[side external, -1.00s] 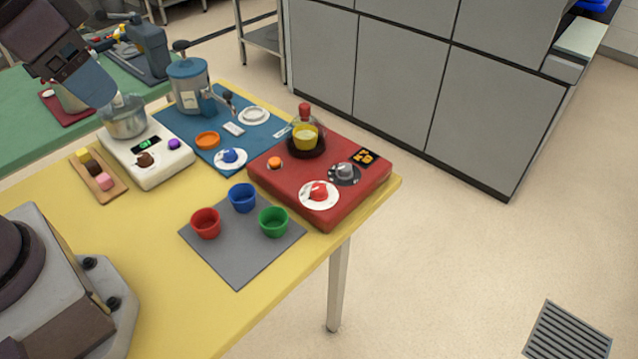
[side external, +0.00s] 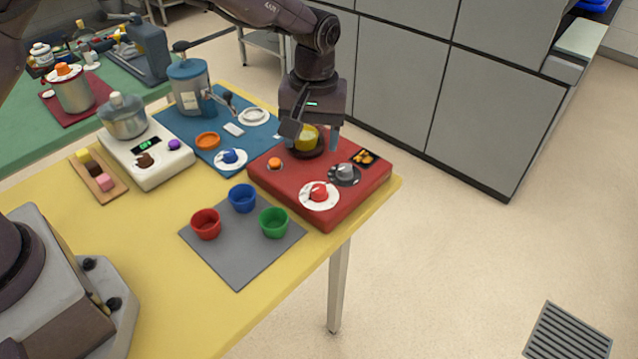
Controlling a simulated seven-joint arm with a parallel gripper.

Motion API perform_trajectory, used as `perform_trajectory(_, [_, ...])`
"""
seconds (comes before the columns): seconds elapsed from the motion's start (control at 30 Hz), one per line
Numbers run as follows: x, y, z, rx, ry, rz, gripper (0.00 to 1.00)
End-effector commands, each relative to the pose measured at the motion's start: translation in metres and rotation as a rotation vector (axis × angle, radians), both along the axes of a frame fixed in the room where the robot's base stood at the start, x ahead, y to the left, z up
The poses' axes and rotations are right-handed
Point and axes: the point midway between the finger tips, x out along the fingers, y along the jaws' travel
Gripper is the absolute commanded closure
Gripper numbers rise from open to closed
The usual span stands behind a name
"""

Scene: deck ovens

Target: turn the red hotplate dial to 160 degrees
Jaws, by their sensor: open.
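The red hotplate (side external: 335,211) stands at the right edge of the yellow table. Its red dial (side external: 319,192) sits on a white scale disc at the front of the top; the marks are too small to read. A grey knob (side external: 345,173) is behind it to the right, with a small dark display (side external: 366,158) beyond. My gripper (side external: 316,140) is open and points down over the back of the hotplate, around or in front of the flask of yellow liquid (side external: 307,138). It is behind the red dial and apart from it. The flask's top is hidden.
An orange button (side external: 275,163) is on the hotplate's left. A grey mat (side external: 240,268) with red, blue and green cups lies in front. A blue mat (side external: 190,134) with a grinder-like device (side external: 188,88) and a blue dial (side external: 230,156) lies left. A white scale (side external: 150,172) is farther left.

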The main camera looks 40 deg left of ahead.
Motion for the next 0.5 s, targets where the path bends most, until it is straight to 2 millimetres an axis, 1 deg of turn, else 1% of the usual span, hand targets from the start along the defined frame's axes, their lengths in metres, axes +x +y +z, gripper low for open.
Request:
perform_trajectory(0.03, [0.011, -0.004, 0.011, -0.019, -0.035, 0.051, 0.39])
perform_trajectory(0.07, [0.012, -0.007, 0.013, -0.029, -0.038, 0.077, 0.39])
perform_trajectory(0.13, [0.01, -0.008, 0.011, -0.034, -0.031, 0.122, 0.39])
perform_trajectory(0.23, [0.01, -0.007, 0.006, -0.032, -0.03, 0.143, 0.39])
perform_trajectory(0.37, [0.009, -0.007, -0.011, -0.031, -0.028, 0.143, 0.39])
perform_trajectory(0.5, [0.009, -0.007, -0.041, -0.03, -0.025, 0.141, 0.39])
